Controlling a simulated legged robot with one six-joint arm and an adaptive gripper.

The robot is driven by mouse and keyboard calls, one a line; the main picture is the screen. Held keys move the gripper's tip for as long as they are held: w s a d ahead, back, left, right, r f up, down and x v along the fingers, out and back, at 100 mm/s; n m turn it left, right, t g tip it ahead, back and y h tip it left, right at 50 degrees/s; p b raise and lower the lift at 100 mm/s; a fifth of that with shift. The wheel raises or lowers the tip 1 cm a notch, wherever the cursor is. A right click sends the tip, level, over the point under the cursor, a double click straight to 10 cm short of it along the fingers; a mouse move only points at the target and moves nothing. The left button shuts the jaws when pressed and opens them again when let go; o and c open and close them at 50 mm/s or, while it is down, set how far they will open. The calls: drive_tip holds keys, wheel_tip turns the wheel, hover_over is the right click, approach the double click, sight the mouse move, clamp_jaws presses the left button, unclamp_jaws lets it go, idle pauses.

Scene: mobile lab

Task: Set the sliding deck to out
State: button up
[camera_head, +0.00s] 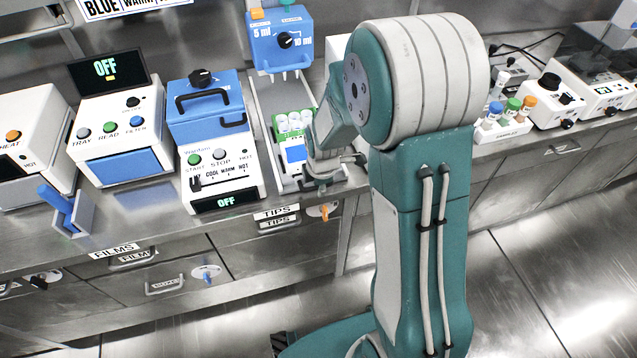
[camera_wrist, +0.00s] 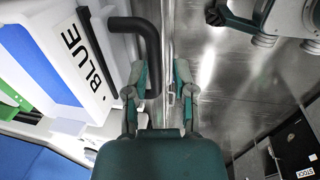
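The sliding deck (camera_head: 286,181) is a white tray under a blue 5 ml dispenser head (camera_head: 284,38). It carries a green rack (camera_head: 279,128) of white tubes and a blue panel at its front. In the wrist view the deck's white front (camera_wrist: 100,62) bears the word BLUE, and a black bent handle (camera_wrist: 152,50) sticks out from it. My gripper (camera_wrist: 161,80) is open, with the handle's end between its fingers, nearer the left one. I cannot tell whether a finger touches it. In the head view my arm hides part of the deck and most of the gripper.
A blue-lidded device (camera_head: 208,115) stands left of the deck, and a tray reader (camera_head: 118,130) is further left. A rack of capped bottles (camera_head: 505,125) stands to the right. Drawers with handles line the counter front, and the floor before them is open.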

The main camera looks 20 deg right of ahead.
wheel_tip(320, 180, up, 12)
drive_tip(key=s, duration=0.2)
drive_tip(key=shift+f, duration=0.15)
idle(0.6)
drive_tip(key=s+r+m+t, duration=0.1)
drive_tip(key=s+r+m, duration=0.5)
drive_tip(key=s+m, duration=0.3)
drive_tip(key=s+r+m+t, duration=0.2)
drive_tip(key=s+r+m, duration=0.5)
drive_tip(key=s+m, duration=0.2)
drive_tip(key=shift+s+a+t, duration=0.15)
drive_tip(key=shift+s+t, duration=0.1)
drive_tip(key=shift+t, duration=0.05)
drive_tip(key=shift+r, duration=0.1)
idle(1.1)
